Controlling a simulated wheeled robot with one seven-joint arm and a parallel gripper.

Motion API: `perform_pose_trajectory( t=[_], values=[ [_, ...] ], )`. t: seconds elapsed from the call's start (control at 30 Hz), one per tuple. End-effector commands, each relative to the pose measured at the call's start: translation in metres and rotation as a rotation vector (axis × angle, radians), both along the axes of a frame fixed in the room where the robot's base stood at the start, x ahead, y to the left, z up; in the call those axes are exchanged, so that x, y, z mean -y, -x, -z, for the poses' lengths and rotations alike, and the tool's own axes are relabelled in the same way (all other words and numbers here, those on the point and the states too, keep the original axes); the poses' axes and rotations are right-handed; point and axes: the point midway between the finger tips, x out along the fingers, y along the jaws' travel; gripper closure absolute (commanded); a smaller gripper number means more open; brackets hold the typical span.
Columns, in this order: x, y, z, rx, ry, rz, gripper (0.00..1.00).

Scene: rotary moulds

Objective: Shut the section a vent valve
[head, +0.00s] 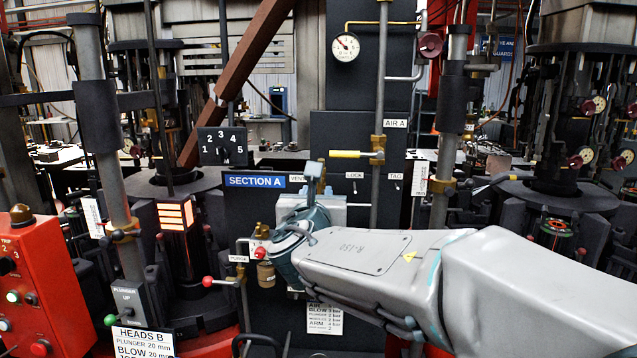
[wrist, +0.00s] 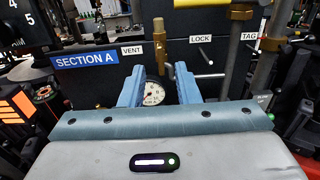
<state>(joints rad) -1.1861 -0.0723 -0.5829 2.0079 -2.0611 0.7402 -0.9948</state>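The blue SECTION A sign (head: 255,181) is on a dark panel, with a small VENT label (head: 296,180) to its right. In the wrist view, a brass upright fitting (wrist: 159,42) stands just right of the VENT label (wrist: 132,50). It appears to be the vent valve; its handle position cannot be made out. My gripper (head: 315,172) is in front of the panel in the head view.
LOCK (head: 354,176) and TAG (head: 394,176) labels are to the right. A yellow-handled valve (head: 350,154) sits on a vertical pipe (head: 380,100) above. A red-knobbed lever (head: 210,281) is lower left. A red control box (head: 45,290) stands at far left.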

Motion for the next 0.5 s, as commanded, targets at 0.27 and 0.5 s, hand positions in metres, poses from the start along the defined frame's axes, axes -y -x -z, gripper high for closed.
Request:
perform_pose_trajectory(
  t=[0.27,0.5],
  values=[
    [0.002,-0.042,0.000,0.001,0.003,0.003,0.71],
    [0.002,-0.060,0.000,0.000,0.001,0.001,0.71]
  ],
)
